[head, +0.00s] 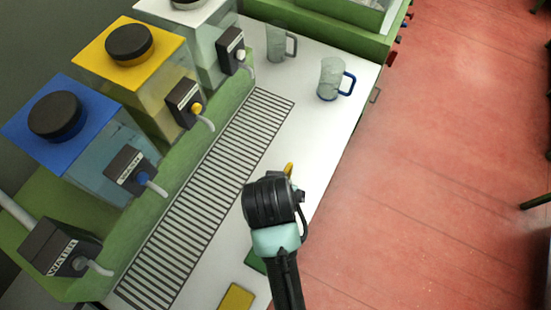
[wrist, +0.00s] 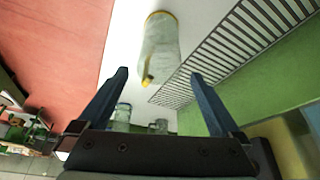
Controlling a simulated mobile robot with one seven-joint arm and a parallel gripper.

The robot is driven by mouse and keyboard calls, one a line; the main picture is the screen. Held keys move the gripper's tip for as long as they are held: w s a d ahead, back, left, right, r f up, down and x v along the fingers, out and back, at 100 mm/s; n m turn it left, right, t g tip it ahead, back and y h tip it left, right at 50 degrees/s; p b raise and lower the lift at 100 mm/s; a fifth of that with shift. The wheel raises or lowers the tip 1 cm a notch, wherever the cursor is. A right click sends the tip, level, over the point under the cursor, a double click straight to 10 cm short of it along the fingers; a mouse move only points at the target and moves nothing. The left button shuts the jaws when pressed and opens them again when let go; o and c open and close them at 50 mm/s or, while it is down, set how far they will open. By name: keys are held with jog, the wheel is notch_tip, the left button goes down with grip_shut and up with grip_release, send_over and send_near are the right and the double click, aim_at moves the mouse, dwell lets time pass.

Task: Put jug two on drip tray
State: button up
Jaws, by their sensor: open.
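A clear jug with a yellow rim and handle (wrist: 162,48) is ahead of my gripper (wrist: 159,73) in the wrist view. The two fingers are spread wide and empty, with the jug showing beyond and between their tips. In the head view my wrist hides most of this jug; only a bit of its yellow handle (head: 289,169) shows. A blue-handled jug (head: 328,80) and a grey-handled jug (head: 275,43) stand farther back on the white counter. No number is readable on any jug. The slatted drip tray (head: 215,180) runs along the dispensers and is empty.
Dispensers with blue (head: 85,95), yellow (head: 150,45) and white (head: 205,15) lids stand left of the tray, their taps reaching toward it. A water tap (head: 75,255) is at lower left. A yellow block (head: 237,297) lies near the counter's front. Red floor (head: 440,180) lies right.

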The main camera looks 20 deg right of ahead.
jog(key=shift+s+a+r, duration=0.1)
jog(key=shift+s+r, duration=0.05)
jog(key=shift+r, duration=0.25)
